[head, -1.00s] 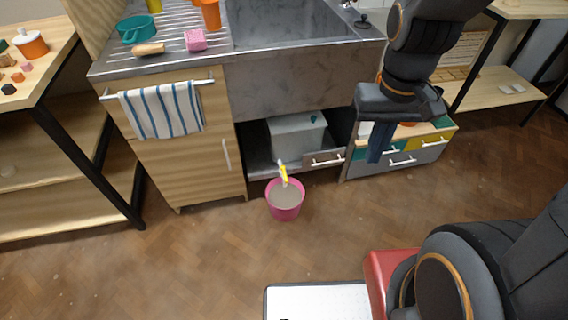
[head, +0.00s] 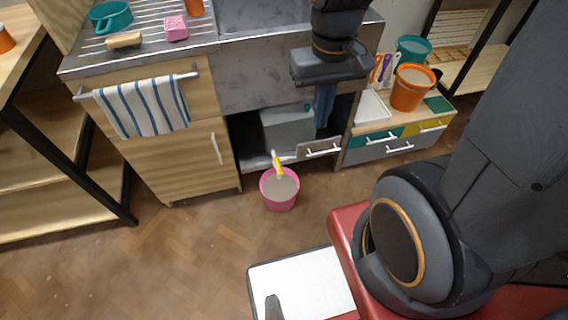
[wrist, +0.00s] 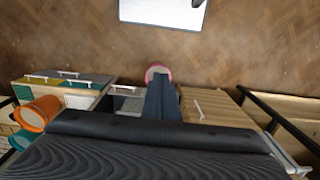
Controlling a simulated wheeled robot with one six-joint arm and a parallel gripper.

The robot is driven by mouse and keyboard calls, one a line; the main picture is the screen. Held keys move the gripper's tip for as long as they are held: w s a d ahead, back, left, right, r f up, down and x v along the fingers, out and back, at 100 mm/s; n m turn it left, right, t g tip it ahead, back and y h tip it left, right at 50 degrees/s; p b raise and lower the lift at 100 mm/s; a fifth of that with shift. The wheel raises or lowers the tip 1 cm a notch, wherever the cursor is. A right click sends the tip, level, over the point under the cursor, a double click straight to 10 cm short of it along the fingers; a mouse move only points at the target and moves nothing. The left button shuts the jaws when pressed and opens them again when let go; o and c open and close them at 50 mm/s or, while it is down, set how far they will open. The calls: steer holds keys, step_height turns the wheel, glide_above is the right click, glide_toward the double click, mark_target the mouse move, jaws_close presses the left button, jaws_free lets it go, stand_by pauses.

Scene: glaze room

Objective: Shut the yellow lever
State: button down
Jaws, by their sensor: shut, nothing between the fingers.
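The yellow lever (head: 279,168) stands just above the rim of the pink bucket (head: 280,201) in the head view. It is small, with a pale upper end, and slants slightly. My gripper (head: 321,127) hangs in front of the open space below the sink, up and to the right of the lever in the picture and apart from it. Its dark blue fingers are shut and empty. In the wrist view my fingers (wrist: 162,78) point toward the pink bucket (wrist: 157,69) and overlap it; the lever cannot be made out there.
A grey tank (head: 287,127) stands under the sink (head: 285,15). A drawer front with a white handle (head: 322,151) is right of the lever. A wooden cabinet (head: 180,165) is left. An orange bucket (head: 411,88) stands on the low drawer unit. Floor (head: 190,240) before the pink bucket is clear.

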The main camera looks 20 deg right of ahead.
mark_target(279, 166)
steer(key=w+d+f+m+y+b, duration=0.2)
steer(key=w+f+m+b, duration=0.4)
steer(key=f, duration=0.7)
steer(key=w+d+f+m+y+b, duration=0.2)
steer(key=w+f+m+b, duration=0.4)
steer(key=w+f+b, duration=0.4)
steer(key=w+d+f+m+y+b, duration=0.2)
steer(key=w+f+m+b, duration=0.3)
steer(key=f, duration=1.3)
steer(key=w+d+b, duration=0.1)
steer(key=w+b, duration=0.2)
steer(key=w, duration=0.1)
steer(key=shift+w+d+f+m+y, duration=0.2)
steer(key=shift+m+y, duration=0.1)
steer(key=shift+m, duration=0.1)
steer(key=b+x, duration=0.4)
steer(key=x, duration=1)
